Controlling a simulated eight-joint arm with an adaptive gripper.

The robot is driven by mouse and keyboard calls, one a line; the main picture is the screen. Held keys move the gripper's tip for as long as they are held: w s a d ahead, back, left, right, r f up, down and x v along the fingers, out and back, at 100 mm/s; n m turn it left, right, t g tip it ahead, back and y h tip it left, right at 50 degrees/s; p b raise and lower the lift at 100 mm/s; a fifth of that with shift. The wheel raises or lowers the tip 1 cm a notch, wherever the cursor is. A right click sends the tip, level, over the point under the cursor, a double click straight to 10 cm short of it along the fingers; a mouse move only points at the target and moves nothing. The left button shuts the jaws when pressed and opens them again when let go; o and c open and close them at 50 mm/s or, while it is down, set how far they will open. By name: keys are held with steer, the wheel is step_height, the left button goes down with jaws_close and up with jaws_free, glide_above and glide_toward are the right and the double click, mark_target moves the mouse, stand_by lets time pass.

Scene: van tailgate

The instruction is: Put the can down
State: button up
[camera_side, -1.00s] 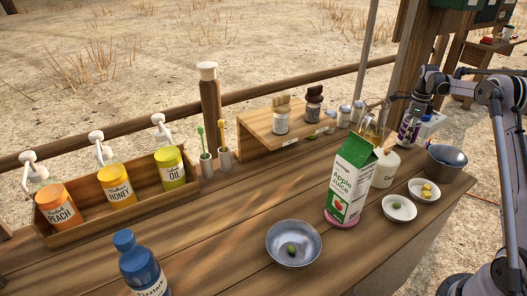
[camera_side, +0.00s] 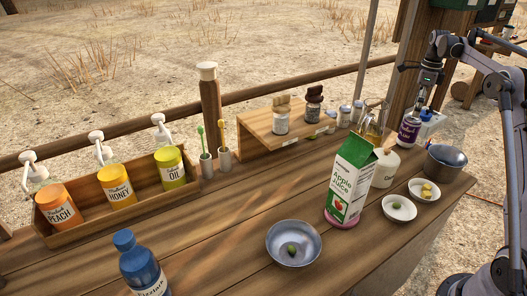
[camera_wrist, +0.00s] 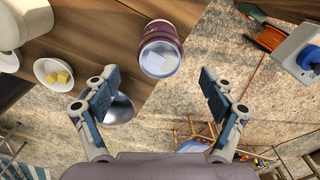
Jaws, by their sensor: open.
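The purple can (camera_side: 409,131) with a white label stands upright near the back right edge of the wooden table in the side view. In the wrist view the can (camera_wrist: 160,50) shows its pale end, just beyond the fingertips and apart from both fingers. My gripper (camera_wrist: 160,82) is open and empty, its two fingers spread wide. In the side view my gripper (camera_side: 424,97) is above and slightly right of the can, and its fingertips are too small to make out clearly.
A glass pitcher (camera_side: 373,122), a white jar (camera_side: 386,168) and a juice carton (camera_side: 350,184) are to the left.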

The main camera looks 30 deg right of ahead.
mark_target(410, 128)
steer(key=shift+r, duration=0.85)
steer(key=shift+f, duration=0.15)
step_height(410, 128, down, 12)
steer(key=shift+r, duration=0.95)
